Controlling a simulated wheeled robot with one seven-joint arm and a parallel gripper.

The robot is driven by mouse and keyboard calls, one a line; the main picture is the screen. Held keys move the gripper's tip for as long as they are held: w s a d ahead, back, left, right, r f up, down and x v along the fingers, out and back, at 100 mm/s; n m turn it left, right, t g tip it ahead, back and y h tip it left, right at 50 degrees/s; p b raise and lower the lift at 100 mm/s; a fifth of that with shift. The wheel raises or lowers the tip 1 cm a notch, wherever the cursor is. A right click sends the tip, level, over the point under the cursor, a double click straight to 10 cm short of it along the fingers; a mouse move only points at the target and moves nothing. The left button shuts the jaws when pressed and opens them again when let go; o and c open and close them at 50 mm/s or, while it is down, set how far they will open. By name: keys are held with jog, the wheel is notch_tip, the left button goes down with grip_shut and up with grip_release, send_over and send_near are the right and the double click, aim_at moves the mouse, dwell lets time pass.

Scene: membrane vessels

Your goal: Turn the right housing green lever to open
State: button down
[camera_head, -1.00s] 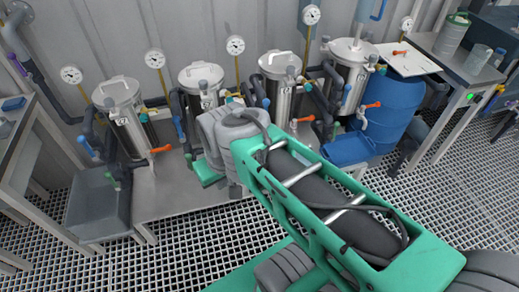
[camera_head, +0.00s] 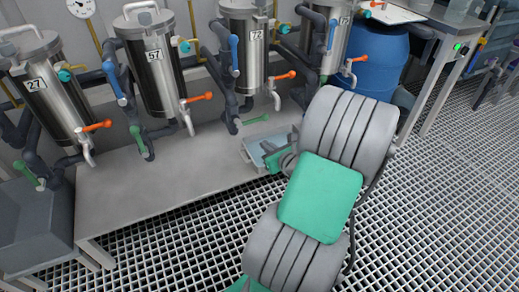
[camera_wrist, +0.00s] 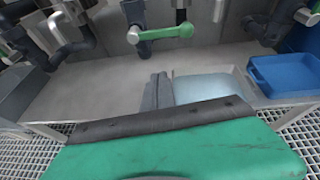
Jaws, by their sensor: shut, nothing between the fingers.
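Four steel housings stand in a row against the wall. The rightmost housing (camera_head: 335,38) is partly cut off by the frame top, with a small green lever (camera_head: 323,78) low by its pipe. The housing marked 72 (camera_head: 245,48) has a green lever (camera_head: 255,119) low on a grey valve, pointing right. In the wrist view a green lever (camera_wrist: 165,33) lies level on a grey valve, ahead of my gripper. My gripper (camera_wrist: 157,80) is shut and empty, apart from that lever, over the bench by a pale tray. In the head view my arm partly hides my gripper (camera_head: 270,147).
The pale tray (camera_head: 252,151) sits by the bench's front edge. A blue tray (camera_wrist: 288,92) is to its right. Orange levers (camera_head: 283,76) and grey pipes jut out above. A blue barrel (camera_head: 380,62) stands at right. The bench's left part (camera_head: 120,200) is clear.

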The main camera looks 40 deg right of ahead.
aim_at(253, 121)
jog(key=w+d+f+m+b, duration=0.1)
jog(key=w+d+f+b, duration=0.3)
jog(key=w, duration=0.4)
jog(key=shift+h, duration=0.3)
notch_tip(253, 121, up, 4)
jog(key=shift+r+b, duration=0.15)
jog(key=shift+b, duration=0.15)
jog(key=shift+d+r, duration=0.1)
jog(key=shift+d, duration=0.05)
